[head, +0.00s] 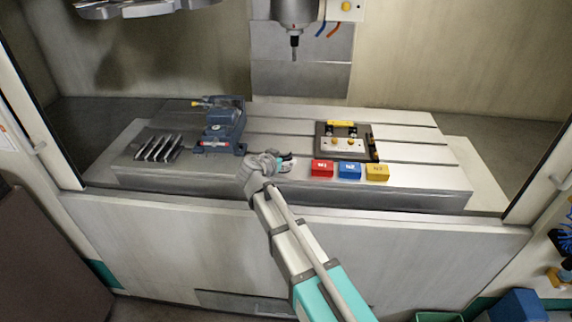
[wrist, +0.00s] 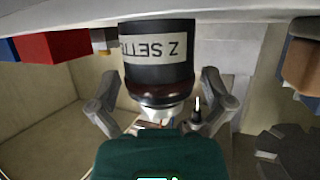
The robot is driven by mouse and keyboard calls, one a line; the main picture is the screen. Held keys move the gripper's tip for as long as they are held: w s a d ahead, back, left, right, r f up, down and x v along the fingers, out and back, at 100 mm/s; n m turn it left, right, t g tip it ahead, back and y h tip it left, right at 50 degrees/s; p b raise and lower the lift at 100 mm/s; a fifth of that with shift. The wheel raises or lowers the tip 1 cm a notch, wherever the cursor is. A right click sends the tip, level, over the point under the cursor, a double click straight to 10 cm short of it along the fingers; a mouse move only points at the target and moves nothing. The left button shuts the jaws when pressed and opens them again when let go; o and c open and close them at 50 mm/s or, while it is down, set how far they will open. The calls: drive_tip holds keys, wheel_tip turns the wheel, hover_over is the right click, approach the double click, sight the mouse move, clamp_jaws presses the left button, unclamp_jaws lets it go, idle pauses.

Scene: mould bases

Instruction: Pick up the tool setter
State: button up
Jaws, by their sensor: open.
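The tool setter (wrist: 157,60) is a dark cylinder with a pale label reading "Z SETTE…", upside down in the wrist view. Its brown-edged end faces my palm, and its other end meets the pale bed surface. My gripper (wrist: 160,76) is open, with one finger on each side of the setter. A gap shows beside each finger; contact is not visible. In the head view, my gripper (head: 287,160) is low at the front edge of the machine bed, left of the red block. There I cannot make out the setter apart from the gripper.
A red block (head: 322,168), a blue block (head: 350,170) and a yellow block (head: 377,172) stand just right of my gripper. A blue vise (head: 222,125) is to the left, beside a slotted grey rack (head: 158,148). A plate fixture (head: 327,155) lies behind the blocks. The spindle (head: 295,42) hangs above.

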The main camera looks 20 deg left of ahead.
sight(285, 147)
drive_tip(key=shift+w+f, duration=0.2)
drive_tip(key=shift+w, duration=0.3)
drive_tip(key=c, duration=1.1)
drive_tip(key=shift+r, duration=0.15)
wheel_tip(285, 147, up, 3)
drive_tip(key=p, duration=0.3)
drive_tip(key=shift+r+p, duration=0.2)
drive_tip(key=shift+p, duration=0.1)
drive_tip(key=shift+s+d+r+p, duration=0.6)
drive_tip(key=shift+s+r+p, duration=0.95)
drive_tip(key=shift+s, duration=0.7)
drive_tip(key=shift+s+d+r+p, duration=0.65)
drive_tip(key=shift+s+r+p, duration=0.95)
drive_tip(key=shift+s, duration=0.65)
drive_tip(key=shift+s+d+r+p, duration=0.6)
drive_tip(key=shift+s+r+p, duration=0.95)
drive_tip(key=shift+s, duration=0.7)
